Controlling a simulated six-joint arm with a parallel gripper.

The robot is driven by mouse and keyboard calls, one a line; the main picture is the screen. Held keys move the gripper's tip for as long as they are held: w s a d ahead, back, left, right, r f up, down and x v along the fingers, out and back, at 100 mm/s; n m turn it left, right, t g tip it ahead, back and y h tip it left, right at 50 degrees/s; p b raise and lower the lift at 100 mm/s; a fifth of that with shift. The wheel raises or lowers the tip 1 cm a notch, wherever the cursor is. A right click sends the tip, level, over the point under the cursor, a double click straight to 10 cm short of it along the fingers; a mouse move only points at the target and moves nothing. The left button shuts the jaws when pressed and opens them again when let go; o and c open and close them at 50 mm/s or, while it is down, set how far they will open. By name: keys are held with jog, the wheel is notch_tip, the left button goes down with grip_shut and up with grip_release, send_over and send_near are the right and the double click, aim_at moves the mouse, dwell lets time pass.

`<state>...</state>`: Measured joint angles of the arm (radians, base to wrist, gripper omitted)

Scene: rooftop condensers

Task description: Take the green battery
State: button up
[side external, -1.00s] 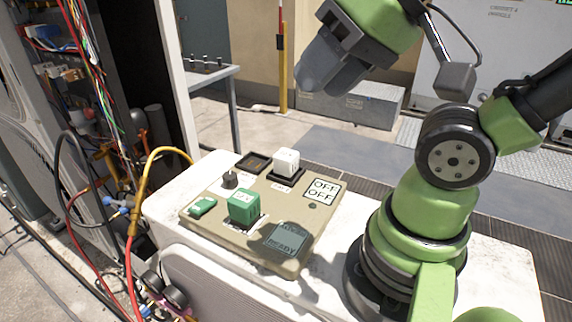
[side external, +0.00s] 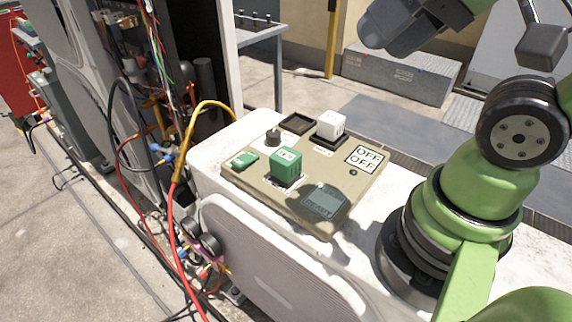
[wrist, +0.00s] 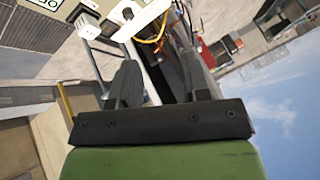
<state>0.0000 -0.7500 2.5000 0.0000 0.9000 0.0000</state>
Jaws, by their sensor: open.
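The green battery (side external: 285,165) is a block standing upright on the beige panel (side external: 243,181), in the side external view. A white block (side external: 331,125) sits in a dark socket behind it to the right. An empty dark socket (side external: 296,123) lies to the left of the white block. My gripper (side external: 372,32) is raised well above and behind the panel, apart from the battery and partly cut off by the top edge. In the wrist view my gripper (wrist: 160,78) has its two dark fingers apart with nothing held between them. I cannot make out the battery there.
The panel also carries a black knob (side external: 272,138), a small green piece (side external: 243,159), a READY screen (side external: 321,203) and an OFF label (side external: 363,158). A yellow hose (side external: 190,125) and a red hose run left of the white unit. A grey metal box (side external: 400,75) stands behind.

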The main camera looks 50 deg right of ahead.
jog(key=o, duration=0.6)
jog(key=shift+o, duration=0.2)
jog(key=n+g+h, duration=0.2)
jog(key=n+g, duration=0.2)
jog(key=g, duration=0.3)
send_over(284, 154)
notch_tip(284, 154, down, 14)
jog(key=shift+s+a+f, duration=0.1)
jog(key=shift+s+f, duration=0.05)
jog(key=shift+f, duration=0.1)
jog(key=f, duration=1)
jog(key=shift+w+f, duration=0.2)
jog(key=shift+f, duration=0.15)
